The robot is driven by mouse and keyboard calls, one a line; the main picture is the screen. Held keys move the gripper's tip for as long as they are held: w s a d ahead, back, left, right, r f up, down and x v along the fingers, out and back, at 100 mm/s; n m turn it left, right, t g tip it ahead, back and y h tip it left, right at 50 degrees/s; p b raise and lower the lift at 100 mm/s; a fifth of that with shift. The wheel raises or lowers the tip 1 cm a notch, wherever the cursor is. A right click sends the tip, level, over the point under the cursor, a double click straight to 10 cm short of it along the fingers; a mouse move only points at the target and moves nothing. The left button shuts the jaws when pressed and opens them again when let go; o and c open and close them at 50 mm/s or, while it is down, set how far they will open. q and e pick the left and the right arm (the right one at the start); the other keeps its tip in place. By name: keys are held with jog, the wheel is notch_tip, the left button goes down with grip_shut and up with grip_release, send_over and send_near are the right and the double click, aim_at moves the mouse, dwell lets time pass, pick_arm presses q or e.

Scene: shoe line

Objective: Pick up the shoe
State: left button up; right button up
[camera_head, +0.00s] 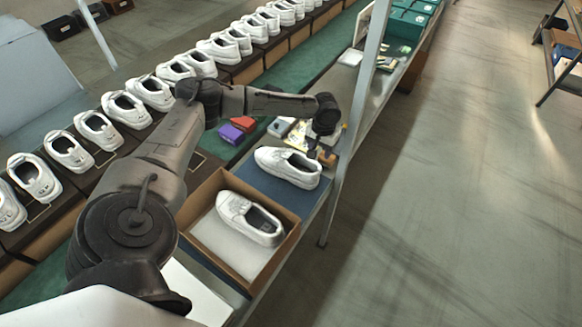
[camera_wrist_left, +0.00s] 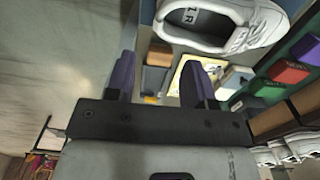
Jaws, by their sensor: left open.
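A white shoe (camera_head: 288,167) lies on a dark blue mat (camera_head: 262,184) on the bench, beside an open cardboard box. A second white shoe (camera_head: 250,218) lies inside that box. My left gripper (camera_wrist_left: 158,78) is open with nothing between its two dark fingers. In the head view it hangs just beyond the shoe on the mat, mostly hidden by my wrist. In the left wrist view that shoe (camera_wrist_left: 220,25) lies past the fingertips, apart from them, its opening showing and its top edge cut off. My right gripper is not in view.
The open box (camera_head: 196,241) stands in front of the mat. A long row of white shoes (camera_head: 155,92) runs along the line at left. Red and purple small boxes (camera_head: 237,129) lie nearby. A metal post (camera_head: 357,100) rises at the bench's right edge.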

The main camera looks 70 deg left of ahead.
aim_at(318, 169)
pick_arm(q)
notch_tip(318, 169, down, 8)
jog(key=shift+s+a+f+b, duration=0.1)
jog(key=shift+a+f+b, duration=0.05)
jog(key=shift+b, duration=0.45)
notch_tip(318, 169, down, 4)
jog(key=shift+f+b, duration=0.2)
jog(key=shift+b, duration=0.3)
jog(key=shift+f, duration=0.4)
jog(key=shift+c, duration=0.2)
jog(key=c, duration=0.7)
grip_shut()
